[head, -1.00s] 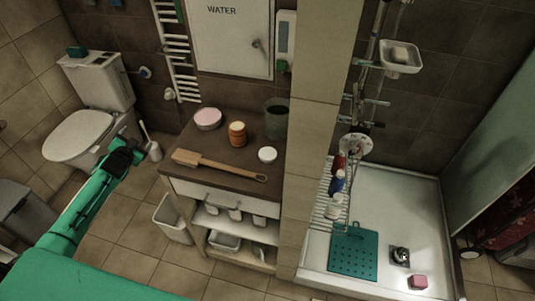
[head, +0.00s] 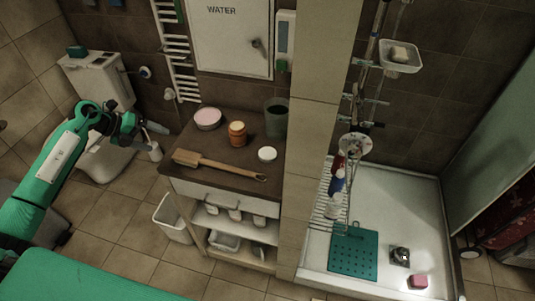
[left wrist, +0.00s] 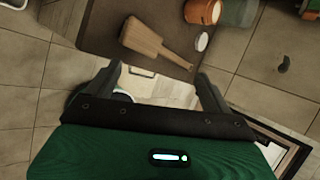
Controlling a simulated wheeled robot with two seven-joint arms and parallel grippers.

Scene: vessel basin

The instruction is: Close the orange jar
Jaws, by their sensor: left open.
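The orange jar (head: 237,134) stands upright on the dark-topped cabinet (head: 222,172); its opening shows light inside the rim. It also shows at the top of the left wrist view (left wrist: 204,12). A round white lid (head: 267,154) lies flat on the cabinet top, to the right and in front of the jar; it shows in the left wrist view (left wrist: 202,42) too. My left gripper (head: 152,129) is open and empty, left of the cabinet and apart from jar and lid. Its two fingers stand apart in the left wrist view (left wrist: 159,76). My right gripper is not seen.
A wooden brush (head: 215,164) lies along the cabinet's front. A pink-topped round tin (head: 208,119) and a dark cup (head: 276,119) stand near the jar. A tiled pillar (head: 312,150) bounds the cabinet's right side. A toilet (head: 100,83) is at left.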

